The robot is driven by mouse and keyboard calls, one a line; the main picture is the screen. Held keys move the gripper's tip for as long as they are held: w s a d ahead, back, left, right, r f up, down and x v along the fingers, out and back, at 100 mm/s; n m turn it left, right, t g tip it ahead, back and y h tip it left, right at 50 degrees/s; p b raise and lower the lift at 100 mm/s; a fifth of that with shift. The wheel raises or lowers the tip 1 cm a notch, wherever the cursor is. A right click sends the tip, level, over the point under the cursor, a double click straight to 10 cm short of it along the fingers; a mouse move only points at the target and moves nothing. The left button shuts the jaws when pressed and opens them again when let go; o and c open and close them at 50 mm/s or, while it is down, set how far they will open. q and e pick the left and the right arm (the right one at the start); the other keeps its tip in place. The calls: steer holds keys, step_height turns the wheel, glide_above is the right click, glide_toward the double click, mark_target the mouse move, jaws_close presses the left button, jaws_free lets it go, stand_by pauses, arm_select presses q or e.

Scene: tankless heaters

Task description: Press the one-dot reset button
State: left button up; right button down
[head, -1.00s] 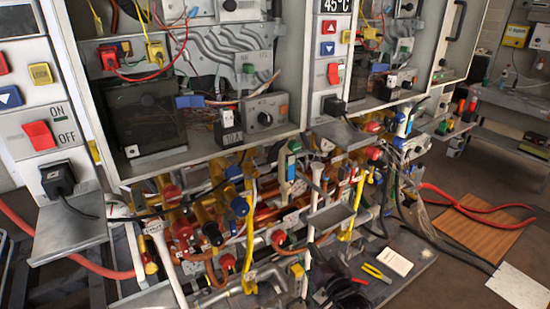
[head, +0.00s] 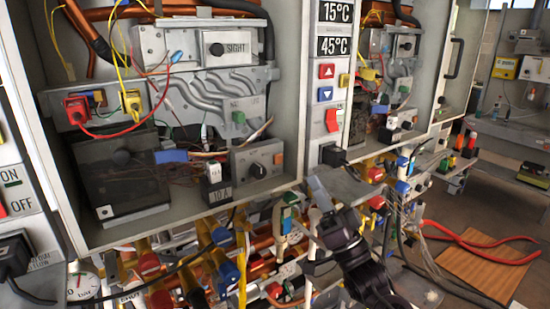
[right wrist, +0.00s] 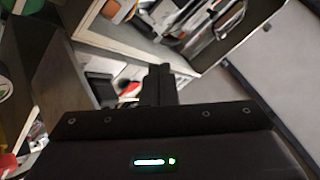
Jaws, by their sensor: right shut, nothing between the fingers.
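A small yellow button (head: 344,80) sits on the narrow white control strip of the middle heater, beside the red up-arrow button (head: 327,71) and the blue down-arrow button (head: 325,94). Its marking is too small to read, so I cannot tell its dots. Another yellow button (head: 2,136) is cut off at the left edge. My right gripper (head: 322,200) is shut and empty, below the strip and near the small grey shelf (head: 350,187). In the right wrist view its dark fingers (right wrist: 160,82) are together. My left gripper is not in view.
Open heater cabinets with wires stand behind. A red rocker switch (head: 332,120) and a black plug (head: 333,156) sit below the arrow buttons. Pipes and valves crowd the space below. A wooden board (head: 487,275) lies on the floor at right.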

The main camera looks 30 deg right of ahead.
mark_target(287, 184)
stand_by(0.3)
steer(key=shift+w+a+b, duration=0.2)
steer(key=shift+w+b, duration=0.1)
steer(key=shift+w, duration=1.9)
steer(key=shift+w+a+b, duration=0.15)
steer(key=shift+w+b, duration=0.1)
steer(key=shift+w, duration=1.9)
steer(key=shift+w, duration=0.1)
steer(key=shift+w, duration=0.3)
steer(key=shift+w, duration=0.2)
steer(key=shift+r, duration=0.25)
steer(key=shift+r, duration=0.15)
steer(key=shift+s+a, duration=0.1)
